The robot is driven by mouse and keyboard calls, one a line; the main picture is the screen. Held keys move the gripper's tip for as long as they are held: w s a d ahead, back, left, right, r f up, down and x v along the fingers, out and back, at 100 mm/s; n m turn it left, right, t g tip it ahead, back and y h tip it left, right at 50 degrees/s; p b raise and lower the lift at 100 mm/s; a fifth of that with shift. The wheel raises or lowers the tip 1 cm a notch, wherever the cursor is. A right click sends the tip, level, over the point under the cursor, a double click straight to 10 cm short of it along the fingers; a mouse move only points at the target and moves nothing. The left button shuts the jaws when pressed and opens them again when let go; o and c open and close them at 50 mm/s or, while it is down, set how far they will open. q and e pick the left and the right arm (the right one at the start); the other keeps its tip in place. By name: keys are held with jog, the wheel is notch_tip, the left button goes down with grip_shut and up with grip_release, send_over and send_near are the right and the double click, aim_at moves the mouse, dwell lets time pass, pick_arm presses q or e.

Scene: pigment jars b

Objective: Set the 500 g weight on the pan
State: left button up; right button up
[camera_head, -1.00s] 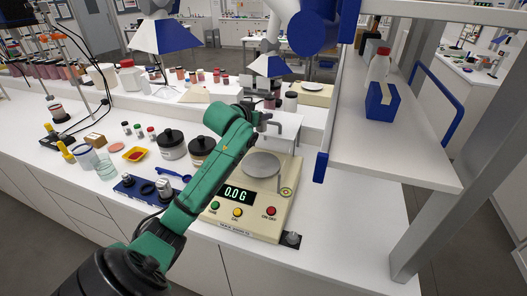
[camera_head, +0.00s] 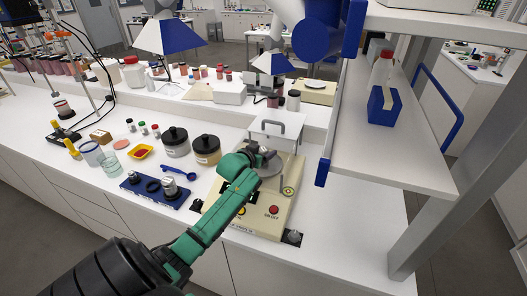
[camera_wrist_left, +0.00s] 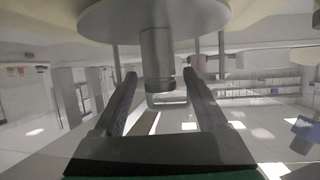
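My left gripper (camera_head: 264,153) is over the round grey pan (camera_head: 271,168) of the cream balance (camera_head: 262,219). The left wrist view is upside down: the pan (camera_wrist_left: 105,18) is at the top. A metal cylinder weight with a narrower knob (camera_wrist_left: 156,55) stands upright against it, apparently resting on the pan. My two fingers (camera_wrist_left: 160,76) are on either side of the weight, with a visible gap on the right, so they look open. In the head view the gripper mostly hides the weight, and my arm covers the display. My right gripper is out of view.
A blue weight block (camera_head: 138,195) and a blue spoon (camera_head: 180,172) lie left of the balance. Two dark-lidded jars (camera_head: 206,150) stand behind them. The balance's white cover with a grey handle (camera_head: 277,130) is behind the pan. A raised shelf (camera_head: 380,160) stands right.

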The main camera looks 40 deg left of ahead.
pick_arm(q)
jog(key=shift+s+r, duration=0.1)
jog(key=shift+r, duration=0.05)
jog(key=shift+s, duration=0.1)
jog(key=shift+s+d, duration=0.1)
jog(key=shift+s, duration=0.15)
jog(key=b+v, duration=0.2)
jog(key=v, duration=0.9)
jog(key=shift+r, duration=0.15)
jog(key=shift+s, duration=0.1)
